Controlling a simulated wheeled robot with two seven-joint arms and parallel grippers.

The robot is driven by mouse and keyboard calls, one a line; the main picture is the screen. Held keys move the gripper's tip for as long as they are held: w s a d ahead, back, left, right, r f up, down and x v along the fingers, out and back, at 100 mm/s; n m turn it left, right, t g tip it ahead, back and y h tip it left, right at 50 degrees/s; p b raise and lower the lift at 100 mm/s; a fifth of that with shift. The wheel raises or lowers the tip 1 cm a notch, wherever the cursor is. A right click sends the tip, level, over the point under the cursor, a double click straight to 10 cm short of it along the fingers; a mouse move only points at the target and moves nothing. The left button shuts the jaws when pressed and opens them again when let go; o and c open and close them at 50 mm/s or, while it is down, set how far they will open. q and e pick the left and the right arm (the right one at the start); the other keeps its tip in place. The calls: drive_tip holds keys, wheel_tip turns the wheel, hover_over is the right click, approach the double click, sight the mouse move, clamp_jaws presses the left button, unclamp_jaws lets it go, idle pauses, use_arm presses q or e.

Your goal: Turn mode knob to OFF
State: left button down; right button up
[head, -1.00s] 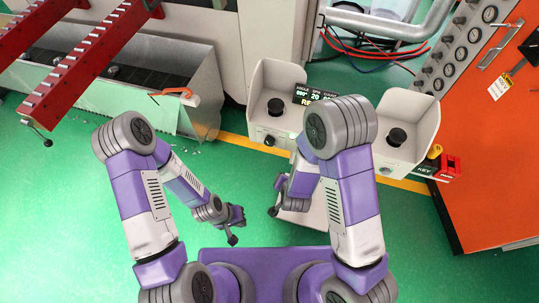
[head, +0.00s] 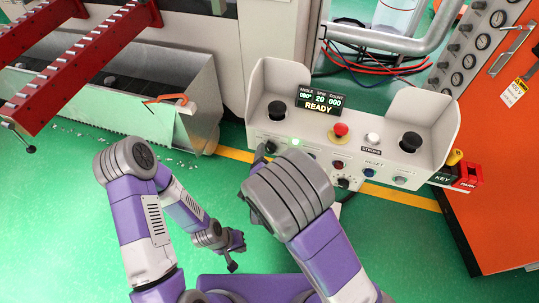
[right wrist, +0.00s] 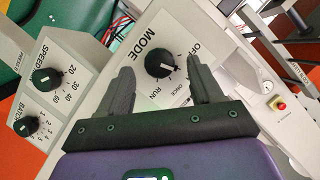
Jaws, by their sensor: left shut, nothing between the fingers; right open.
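The mode knob (right wrist: 160,65) is a round black knob with a pale mark, on a white panel face lettered MODE. OFF is printed to its upper right, RUN below it. I cannot tell clearly which label the mark points at. My right gripper (right wrist: 159,66) is open, one finger on each side of the knob, apart from it in the picture. In the head view the knob (head: 271,147) sits at the left of the console's front, and my right arm hides most of the right gripper. My left gripper (head: 236,243) is shut and empty, low over the green floor.
The console (head: 450,135) carries a lit READY display (head: 320,100), a red mushroom button (head: 340,130) and side guards. SPEED (right wrist: 47,78) and BATCH (right wrist: 26,126) knobs show in the right wrist view. An orange cabinet (head: 490,200) stands at right. Green floor is open at left.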

drive_tip(key=shift+x, duration=0.85)
drive_tip(key=c, duration=1.1)
drive_tip(key=shift+o, duration=0.2)
drive_tip(key=shift+r+n+p, duration=0.15)
drive_tip(key=shift+n+p, duration=0.25)
drive_tip(key=shift+p, duration=0.4)
drive_tip(key=n+h+p, duration=0.1)
drive_tip(key=p, duration=0.1)
drive_tip(key=n+g+h+p, duration=0.1)
drive_tip(key=n+p, duration=0.1)
drive_tip(key=p, duration=0.1)
drive_tip(key=shift+a+r+p, duration=0.1)
drive_tip(key=shift+a+p, duration=0.15)
drive_tip(key=shift+p, duration=0.05)
drive_tip(key=shift+w+n+g+h+p, duration=0.1)
drive_tip(key=shift+n+g+h+p, duration=0.2)
drive_tip(key=shift+n+h+p, duration=0.7)
drive_tip(key=shift+f+y+p, duration=0.2)
drive_tip(key=shift+y+p, duration=0.1)
